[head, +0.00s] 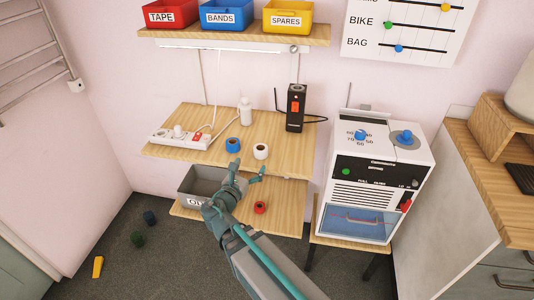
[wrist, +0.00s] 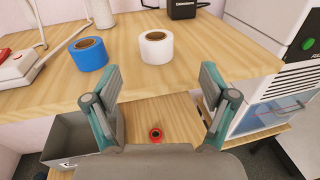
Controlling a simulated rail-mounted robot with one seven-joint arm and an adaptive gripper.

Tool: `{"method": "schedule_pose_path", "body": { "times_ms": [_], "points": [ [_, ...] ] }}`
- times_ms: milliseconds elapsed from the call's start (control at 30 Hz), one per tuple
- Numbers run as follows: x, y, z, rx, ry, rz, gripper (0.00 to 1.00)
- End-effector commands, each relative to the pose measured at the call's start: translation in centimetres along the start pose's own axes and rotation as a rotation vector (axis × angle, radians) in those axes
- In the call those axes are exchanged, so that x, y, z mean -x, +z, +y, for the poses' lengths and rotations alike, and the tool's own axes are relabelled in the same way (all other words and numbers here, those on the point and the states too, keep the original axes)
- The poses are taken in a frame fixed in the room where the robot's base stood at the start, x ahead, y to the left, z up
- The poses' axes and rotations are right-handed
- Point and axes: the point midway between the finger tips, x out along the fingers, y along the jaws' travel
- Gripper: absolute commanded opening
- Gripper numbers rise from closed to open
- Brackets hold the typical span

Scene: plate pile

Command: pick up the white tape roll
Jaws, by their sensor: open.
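The white tape roll (head: 261,151) stands on the upper wooden shelf near its front edge, just right of a blue tape roll (head: 233,145). In the wrist view the white tape roll (wrist: 157,48) is upright with its brown core facing up, ahead of and between my fingers. My gripper (head: 247,170) is open and empty, in front of the shelf edge and short of the roll. Its two fingers also show spread wide in the wrist view (wrist: 160,88). The blue tape roll (wrist: 89,54) is apart from the white one.
A red tape roll (head: 260,207) lies on the lower shelf beside a grey bin (head: 190,184). A white bottle (head: 246,110), black device (head: 296,108) and power strip (head: 180,137) stand on the upper shelf. A white cabinet (head: 377,165) stands at right.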

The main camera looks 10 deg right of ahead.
Motion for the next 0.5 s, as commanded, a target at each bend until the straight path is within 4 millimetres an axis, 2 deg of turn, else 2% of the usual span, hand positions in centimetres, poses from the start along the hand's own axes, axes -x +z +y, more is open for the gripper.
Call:
{"method": "schedule_pose_path", "body": {
  "times_ms": [167,400,500],
  "points": [
    [-1.4,0.0,0.1,0.022,-0.003,0.002,0.84],
    [-4.8,-0.1,0.1,0.02,-0.004,0.004,0.84],
    [-5.6,-0.1,0.0,0.02,-0.004,0.004,0.84]
  ]
}}
